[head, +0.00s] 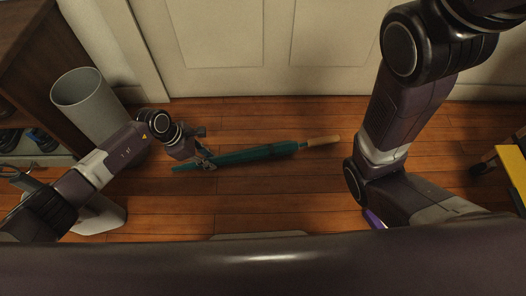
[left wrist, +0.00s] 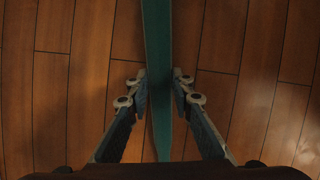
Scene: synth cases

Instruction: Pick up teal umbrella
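The teal umbrella (head: 250,154) lies folded along the wood floor in the head view, its pale wooden handle (head: 323,141) pointing right. My left gripper (head: 204,159) is at its left part, near the tip end. In the left wrist view the teal umbrella (left wrist: 158,45) runs between the two fingers of the left gripper (left wrist: 160,88). Both finger pads sit against its sides, and the gripper looks shut on it. I cannot tell whether it is raised off the floor. My right arm comes down on the right, and its gripper is out of sight.
A pale grey bin (head: 82,118) stands behind my left arm, beside a dark wooden shelf with shoes (head: 38,138). A white panelled door (head: 280,60) closes off the back. A yellow-topped piece of furniture (head: 516,172) is at the right edge. Floor around the umbrella is clear.

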